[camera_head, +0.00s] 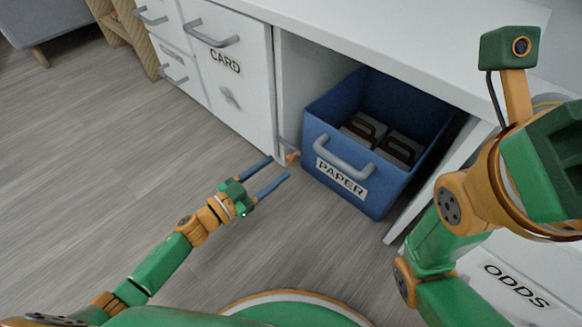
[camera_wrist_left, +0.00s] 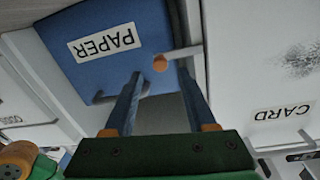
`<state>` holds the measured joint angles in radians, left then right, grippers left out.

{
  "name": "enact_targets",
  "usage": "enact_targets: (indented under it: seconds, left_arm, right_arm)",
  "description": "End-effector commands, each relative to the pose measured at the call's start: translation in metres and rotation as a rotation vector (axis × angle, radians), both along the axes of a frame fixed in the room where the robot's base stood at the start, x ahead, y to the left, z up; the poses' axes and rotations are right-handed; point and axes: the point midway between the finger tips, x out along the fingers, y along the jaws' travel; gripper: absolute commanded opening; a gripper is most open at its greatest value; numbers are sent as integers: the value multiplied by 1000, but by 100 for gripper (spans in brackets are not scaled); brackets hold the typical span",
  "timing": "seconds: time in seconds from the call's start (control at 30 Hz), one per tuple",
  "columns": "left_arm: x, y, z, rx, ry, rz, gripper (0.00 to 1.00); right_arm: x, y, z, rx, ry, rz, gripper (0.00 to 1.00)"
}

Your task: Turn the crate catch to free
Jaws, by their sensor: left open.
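The blue crate (camera_head: 362,196) labelled PAPER sits in the open bay of the white desk. The crate catch, a short grey lever with an orange knob (camera_head: 292,157), is at the crate's left edge, beside the CARD drawer. In the left wrist view the lever (camera_wrist_left: 183,52) reaches sideways from the white post over the edge of the crate front, and its knob (camera_wrist_left: 160,64) is in front of the crate. My left gripper (camera_head: 279,168) is open, with its two blue fingers pointing toward the knob. In the wrist view the knob appears between the fingertips (camera_wrist_left: 159,75); contact cannot be told.
The crate's grey handle (camera_head: 343,160) is right of the catch. The CARD drawer (camera_head: 226,75) is shut on the left. An ODDS label (camera_head: 515,285) shows at lower right. My right arm fills the right side. The floor (camera_head: 100,185) at left is clear.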

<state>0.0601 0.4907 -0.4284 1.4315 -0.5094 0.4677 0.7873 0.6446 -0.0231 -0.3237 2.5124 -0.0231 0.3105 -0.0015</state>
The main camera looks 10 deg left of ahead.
Motion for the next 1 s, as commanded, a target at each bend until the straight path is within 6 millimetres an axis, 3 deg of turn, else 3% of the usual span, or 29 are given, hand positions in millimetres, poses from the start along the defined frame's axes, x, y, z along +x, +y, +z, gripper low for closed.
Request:
enact_targets:
  seconds: [0.03, 0.2, 0.47, 0.5, 0.7, 1.0]
  left_arm:
    - [8, -7, -5, -2, -5, -2, 56]
    - [28, -23, -4, 0, -1, 0, 56]
    - [32, -26, -1, 1, 3, 2, 56]
    - [32, -26, -1, 1, 3, 2, 54]
    - [32, -26, -1, 1, 3, 2, 0]
    - [32, -26, -1, 1, 3, 2, 0]
  right_arm:
    - [0, 0, -12, 0, 1, 0, 50]
    - [1, 0, -23, -1, 3, -1, 50]
    - [1, 0, -23, -1, 5, -1, 50]
    - [1, 0, -23, 0, 5, -1, 50]
    - [2, 0, -23, 0, 6, -2, 50]
    - [2, 0, -23, 0, 6, -2, 50]
